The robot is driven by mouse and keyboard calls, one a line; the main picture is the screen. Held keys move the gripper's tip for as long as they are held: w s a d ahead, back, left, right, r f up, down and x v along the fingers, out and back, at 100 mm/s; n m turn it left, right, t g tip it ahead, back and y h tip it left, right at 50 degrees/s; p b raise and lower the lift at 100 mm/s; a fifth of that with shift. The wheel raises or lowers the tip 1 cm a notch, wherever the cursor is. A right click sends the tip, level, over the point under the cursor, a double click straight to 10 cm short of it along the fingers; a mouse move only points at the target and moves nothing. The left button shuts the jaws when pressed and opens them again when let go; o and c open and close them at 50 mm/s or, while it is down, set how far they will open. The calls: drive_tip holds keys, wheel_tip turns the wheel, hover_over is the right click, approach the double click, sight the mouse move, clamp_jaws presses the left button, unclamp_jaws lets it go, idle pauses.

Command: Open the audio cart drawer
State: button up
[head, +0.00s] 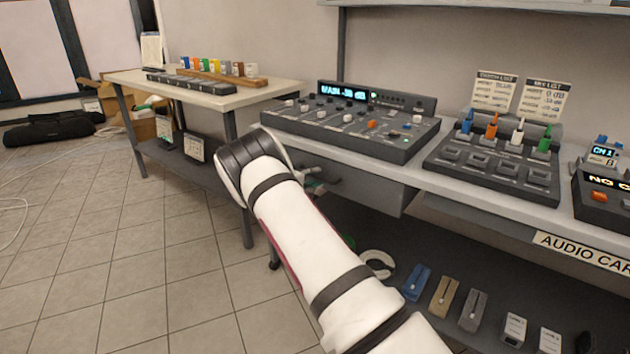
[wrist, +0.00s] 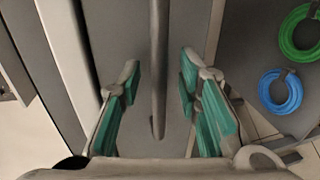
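The audio cart (head: 590,210) runs along the right, with its name label on the front edge. Its grey drawer (head: 370,187) hangs under the top below the mixer and looks shut. My gripper (head: 316,183) is at the drawer front, partly hidden behind my white arm. In the wrist view, my gripper (wrist: 158,78) is open, with one green-padded finger on each side of the dark bar handle (wrist: 158,45). Gaps show between the handle and both fingers. The drawer front (wrist: 115,35) fills the middle behind the handle.
A mixer (head: 350,118) and a switch panel (head: 495,165) stand on the cart top. Its lower shelf holds several small items and cable coils, including a green coil (wrist: 300,32) and a blue coil (wrist: 280,91). A side table (head: 190,92) stands left. Tiled floor (head: 150,270) is clear at front left.

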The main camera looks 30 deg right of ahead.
drive_tip(key=shift+w+d+f, duration=0.1)
drive_tip(key=shift+w+d, duration=0.05)
drive_tip(key=shift+d, duration=0.25)
drive_tip(key=shift+c, duration=0.2)
clamp_jaws()
drive_tip(key=f+p+v, duration=0.1)
drive_tip(key=f+v, duration=0.1)
drive_tip(key=v, duration=1.1)
drive_tip(key=a+f+p+v, duration=0.1)
drive_tip(key=f+v, duration=0.2)
drive_tip(key=v, duration=1)
drive_tip(key=shift+f, duration=0.2)
drive_tip(key=shift+a, duration=0.1)
drive_tip(key=shift+o, duration=0.2)
unclamp_jaws()
